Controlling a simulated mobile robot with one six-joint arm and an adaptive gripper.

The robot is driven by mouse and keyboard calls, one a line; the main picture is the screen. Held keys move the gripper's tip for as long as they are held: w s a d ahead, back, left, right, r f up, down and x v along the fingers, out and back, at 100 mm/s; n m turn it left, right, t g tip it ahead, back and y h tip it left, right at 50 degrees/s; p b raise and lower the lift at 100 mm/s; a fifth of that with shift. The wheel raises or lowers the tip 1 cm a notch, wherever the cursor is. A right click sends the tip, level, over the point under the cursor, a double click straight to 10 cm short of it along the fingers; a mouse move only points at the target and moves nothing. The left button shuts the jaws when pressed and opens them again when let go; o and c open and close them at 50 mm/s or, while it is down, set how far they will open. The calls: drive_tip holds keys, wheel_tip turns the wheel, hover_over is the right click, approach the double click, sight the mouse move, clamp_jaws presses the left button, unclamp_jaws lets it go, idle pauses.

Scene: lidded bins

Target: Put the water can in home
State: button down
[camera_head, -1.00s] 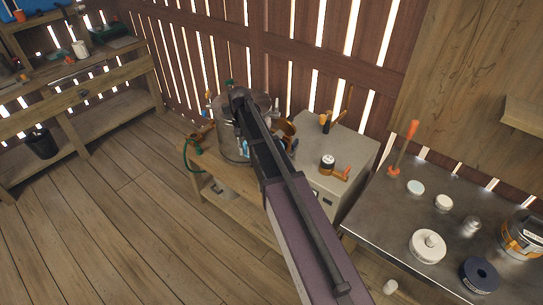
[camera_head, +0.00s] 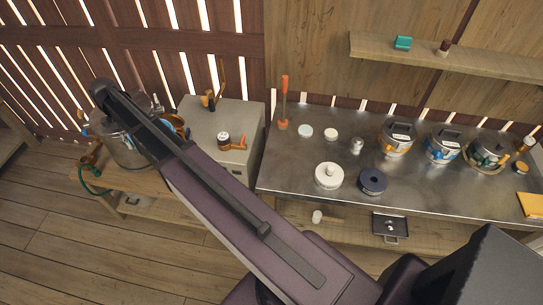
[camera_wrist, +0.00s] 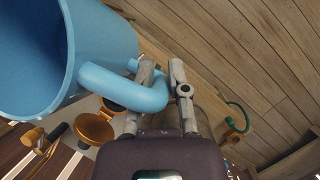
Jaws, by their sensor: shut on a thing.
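A light blue, open-topped can (camera_wrist: 105,45) with a curved handle fills the upper left of the wrist view. My gripper (camera_wrist: 162,72) is shut on its handle (camera_wrist: 138,92). The can is tilted in the picture and its rim is cut off by the frame edge. In the head view my arm hides my gripper and most or all of the can. I cannot tell which place is home.
A steel bench (camera_head: 290,170) at right carries lidded bins with orange (camera_head: 398,138), blue (camera_head: 443,146) and green (camera_head: 487,150) bands, a white lid (camera_head: 329,176) and a dark blue lid (camera_head: 372,181). A metal pot (camera_head: 128,150) stands on a low wooden table (camera_head: 150,182) beside a grey cabinet (camera_head: 220,130).

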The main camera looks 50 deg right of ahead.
drive_tip(key=shift+r+p, duration=1)
drive_tip(key=shift+r, duration=0.55)
drive_tip(key=shift+d, duration=0.2)
